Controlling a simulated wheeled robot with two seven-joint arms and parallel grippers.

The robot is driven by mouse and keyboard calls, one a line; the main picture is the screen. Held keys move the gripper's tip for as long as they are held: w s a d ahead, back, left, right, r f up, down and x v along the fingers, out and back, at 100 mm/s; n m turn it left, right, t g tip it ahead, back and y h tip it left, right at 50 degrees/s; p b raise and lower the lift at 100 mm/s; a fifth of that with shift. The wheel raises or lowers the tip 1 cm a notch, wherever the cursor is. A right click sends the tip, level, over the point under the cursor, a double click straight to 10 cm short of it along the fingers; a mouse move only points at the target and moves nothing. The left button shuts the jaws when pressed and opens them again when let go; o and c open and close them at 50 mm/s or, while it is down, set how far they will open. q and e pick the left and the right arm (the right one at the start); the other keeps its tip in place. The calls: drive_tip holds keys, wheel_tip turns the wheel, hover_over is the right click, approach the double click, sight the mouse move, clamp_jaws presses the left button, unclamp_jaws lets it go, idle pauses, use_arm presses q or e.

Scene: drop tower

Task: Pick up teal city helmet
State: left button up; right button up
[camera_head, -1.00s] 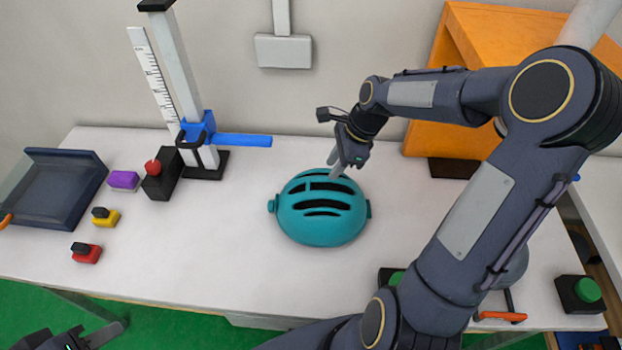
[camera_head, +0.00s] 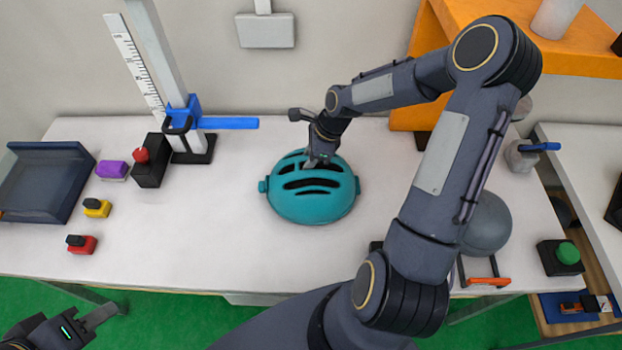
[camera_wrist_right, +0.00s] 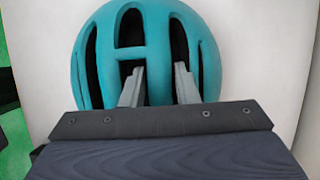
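The teal city helmet (camera_head: 312,206) sits on the white table, its dark vent slots facing up. My right gripper (camera_head: 311,163) is at the helmet's upper back part, pointing down onto it. In the right wrist view the helmet (camera_wrist_right: 205,50) fills the upper middle. There the two fingers of the right gripper (camera_wrist_right: 158,85) stand apart, their tips over or in the vents around a teal rib; I cannot tell whether they touch it. My left gripper (camera_head: 100,318) is low at the left, beyond the table's front edge, away from the helmet; its finger opening is unclear.
A drop tower with a blue arm (camera_head: 228,123) stands behind left. A black box with a red button (camera_head: 150,168), small purple (camera_head: 112,169), yellow and red blocks, and a dark tray (camera_head: 45,190) lie left. A grey helmet (camera_head: 487,225) is right. The table around the teal helmet is clear.

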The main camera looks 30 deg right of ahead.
clamp_jaws()
drive_tip(key=shift+r, duration=0.1)
